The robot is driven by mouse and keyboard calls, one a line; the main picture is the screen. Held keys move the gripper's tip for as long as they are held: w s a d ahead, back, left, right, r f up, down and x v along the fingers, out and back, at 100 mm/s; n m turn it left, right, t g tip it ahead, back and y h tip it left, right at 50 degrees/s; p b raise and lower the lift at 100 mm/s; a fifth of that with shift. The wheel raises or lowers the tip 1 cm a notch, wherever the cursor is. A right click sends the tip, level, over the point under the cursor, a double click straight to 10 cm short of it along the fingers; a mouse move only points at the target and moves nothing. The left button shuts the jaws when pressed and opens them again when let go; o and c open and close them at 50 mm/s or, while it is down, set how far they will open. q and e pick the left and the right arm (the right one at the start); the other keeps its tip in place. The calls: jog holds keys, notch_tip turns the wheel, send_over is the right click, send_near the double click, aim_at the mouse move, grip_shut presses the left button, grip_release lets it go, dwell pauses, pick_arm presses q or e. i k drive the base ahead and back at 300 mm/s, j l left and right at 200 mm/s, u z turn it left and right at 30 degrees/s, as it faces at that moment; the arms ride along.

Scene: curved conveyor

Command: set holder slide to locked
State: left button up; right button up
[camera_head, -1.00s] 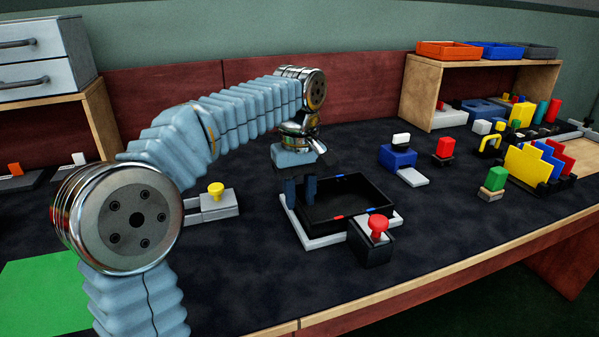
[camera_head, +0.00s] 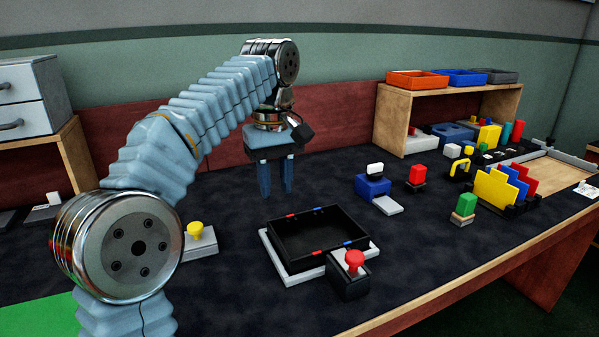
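A black tray-like holder (camera_head: 272,252) sits on a white base plate (camera_head: 285,277) in the middle of the table. A black block with a red knob (camera_head: 355,261) stands at its near right corner. To the left, a grey slide piece with a yellow knob (camera_head: 195,230) is partly hidden by my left arm. I cannot tell which part is the holder slide, or its setting. My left gripper (camera_head: 277,178) points down behind the tray, its two blue fingers apart and nothing between them. My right gripper is not in view.
A rack of coloured plates (camera_head: 495,188) is farther right. A wooden shelf (camera_head: 394,115) carries several bins.

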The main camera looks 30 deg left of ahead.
aim_at(351, 261)
jog(key=k+l, duration=0.8)
jog(key=k, duration=0.05)
